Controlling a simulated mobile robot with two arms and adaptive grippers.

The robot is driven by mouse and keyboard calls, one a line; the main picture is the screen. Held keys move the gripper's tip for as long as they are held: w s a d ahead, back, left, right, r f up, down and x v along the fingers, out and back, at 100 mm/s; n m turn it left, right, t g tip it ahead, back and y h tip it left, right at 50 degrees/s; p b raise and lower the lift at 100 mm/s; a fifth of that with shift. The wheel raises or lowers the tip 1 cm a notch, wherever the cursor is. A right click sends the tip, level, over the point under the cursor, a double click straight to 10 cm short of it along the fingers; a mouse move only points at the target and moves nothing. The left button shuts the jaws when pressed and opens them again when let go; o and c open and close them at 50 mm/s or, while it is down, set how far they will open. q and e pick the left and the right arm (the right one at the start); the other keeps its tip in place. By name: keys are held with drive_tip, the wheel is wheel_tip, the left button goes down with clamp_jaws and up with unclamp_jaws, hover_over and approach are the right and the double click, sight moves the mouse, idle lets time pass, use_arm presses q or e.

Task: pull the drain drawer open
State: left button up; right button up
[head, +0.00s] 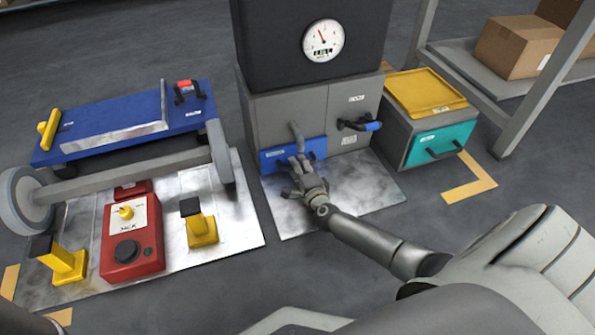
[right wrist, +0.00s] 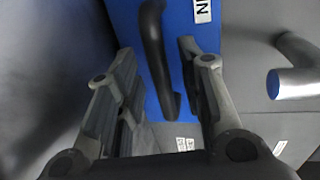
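The blue drawer front (head: 275,158) is low in the grey cabinet. In the right wrist view the drawer front (right wrist: 188,15) fills the upper middle, with a black bar handle (right wrist: 155,60) and a partly cut-off white label showing about two letters. My right gripper (head: 298,168) is in front of the drawer. In the wrist view my right gripper (right wrist: 158,55) is open, its fingers on either side of the handle with gaps between. The gripper hides part of the drawer in the head view. My left gripper is not in view.
A grey lever (head: 297,135) sits above the drawer and a blue-tipped valve handle (head: 360,125) at its right. A teal drawer box (head: 430,146) stands further right. A red box (head: 132,240) and yellow-black posts stand left. A metal plate (head: 350,185) lies before the cabinet.

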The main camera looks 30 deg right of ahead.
drive_tip(key=shift+w+d+f, duration=0.15)
drive_tip(key=shift+w, duration=0.5)
clamp_jaws()
